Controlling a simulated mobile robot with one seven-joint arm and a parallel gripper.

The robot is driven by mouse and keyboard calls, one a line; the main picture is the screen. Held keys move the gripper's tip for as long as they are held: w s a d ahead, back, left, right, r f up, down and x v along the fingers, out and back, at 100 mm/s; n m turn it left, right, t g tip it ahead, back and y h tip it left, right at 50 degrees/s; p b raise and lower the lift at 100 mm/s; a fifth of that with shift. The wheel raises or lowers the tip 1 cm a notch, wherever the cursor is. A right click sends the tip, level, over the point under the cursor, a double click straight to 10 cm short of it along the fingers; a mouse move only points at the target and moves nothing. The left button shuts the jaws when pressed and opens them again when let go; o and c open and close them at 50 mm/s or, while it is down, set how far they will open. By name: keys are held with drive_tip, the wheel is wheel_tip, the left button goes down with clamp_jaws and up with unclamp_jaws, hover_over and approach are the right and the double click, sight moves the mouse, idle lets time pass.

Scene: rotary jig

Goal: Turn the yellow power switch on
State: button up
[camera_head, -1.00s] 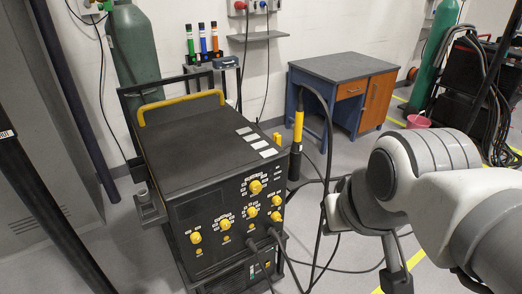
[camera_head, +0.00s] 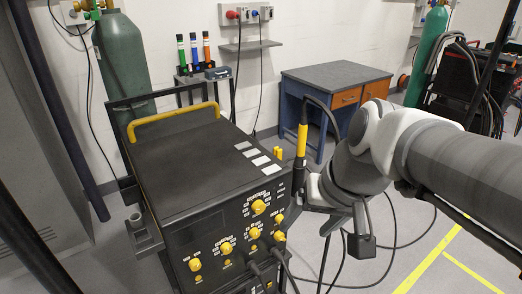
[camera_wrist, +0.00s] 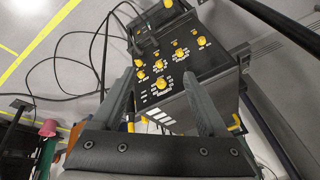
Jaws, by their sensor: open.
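A black welding machine (camera_head: 175,165) with yellow knobs on its front panel stands in the middle of the head view. The yellow knobs include one at upper right (camera_head: 258,207), one in the middle (camera_head: 226,248) and one at lower left (camera_head: 195,264). I cannot tell which is the power switch. The wrist view shows the panel upside down, with a large knob (camera_wrist: 162,83) between my fingers and another (camera_wrist: 199,40) farther off. My gripper (camera_wrist: 160,78) is open and empty, apart from the knobs.
A yellow-and-black torch (camera_head: 301,145) hangs at the machine's right side, with dark cables running to the floor. A yellow handle (camera_head: 172,118) crosses the machine's rear top. A blue desk (camera_head: 335,85) and green gas cylinders (camera_head: 128,65) stand behind. Floor at right is mostly clear.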

drive_tip(key=w+a+f+m+g+y+b, duration=0.1)
drive_tip(key=w+a+f+y, duration=0.1)
drive_tip(key=w+f, duration=0.15)
drive_tip(key=m+t+y+b, duration=0.5)
drive_tip(key=m+t+b, duration=0.8)
drive_tip(key=m, duration=1.5)
approach(283, 240)
drive_tip(key=b+x, duration=0.2)
drive_tip(key=x, duration=0.8)
drive_tip(key=shift+b, duration=0.4)
drive_tip(key=shift+c, duration=0.3)
clamp_jaws()
